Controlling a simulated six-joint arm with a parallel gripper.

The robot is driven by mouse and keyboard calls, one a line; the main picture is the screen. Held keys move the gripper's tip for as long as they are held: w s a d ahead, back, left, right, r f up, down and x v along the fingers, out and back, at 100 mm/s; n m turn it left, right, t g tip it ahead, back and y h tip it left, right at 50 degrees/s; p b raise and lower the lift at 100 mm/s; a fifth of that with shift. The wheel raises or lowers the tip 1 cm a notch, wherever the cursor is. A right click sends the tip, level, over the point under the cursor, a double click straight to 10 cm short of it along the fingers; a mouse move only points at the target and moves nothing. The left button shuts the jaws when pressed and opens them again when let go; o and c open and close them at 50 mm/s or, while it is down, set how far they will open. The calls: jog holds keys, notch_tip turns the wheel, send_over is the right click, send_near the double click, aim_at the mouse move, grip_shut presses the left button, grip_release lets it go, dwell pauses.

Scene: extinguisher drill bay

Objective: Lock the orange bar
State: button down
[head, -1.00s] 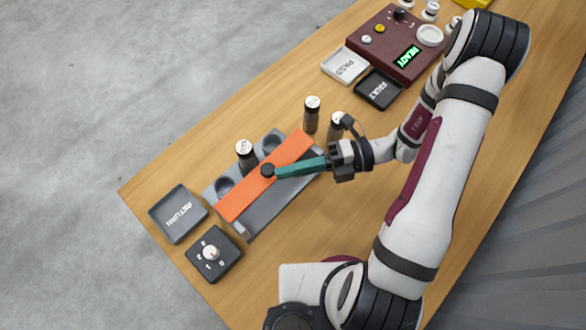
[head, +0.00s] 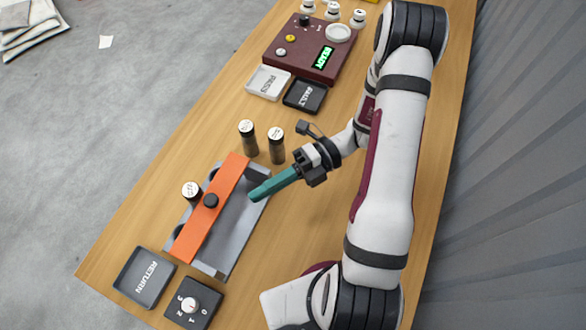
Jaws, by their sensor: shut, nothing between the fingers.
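The orange bar (head: 226,181) lies lengthwise over the far left side of the grey rack (head: 238,225), with a black knob (head: 211,201) at its middle. It covers most of the rack's row of holes, and the rack's near right side is bare. A dark bottle with a white cap (head: 191,190) stands just left of the bar, its lower part hidden. My gripper (head: 254,195), with teal fingers, is shut and empty. Its tips are over the rack's right side, to the right of the knob and apart from it.
Two capped bottles (head: 248,138) (head: 277,146) stand beyond the rack. The RETURN tray (head: 128,291) and a numbered dial box (head: 208,318) are at the near end. The white PASS tray (head: 254,87), the dark FAULT tray (head: 291,100) and a maroon READY panel (head: 287,62) are at the far end.

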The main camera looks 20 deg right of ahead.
jog(key=w+d, duration=0.1)
jog(key=d, duration=0.6)
jog(key=shift+r, duration=0.45)
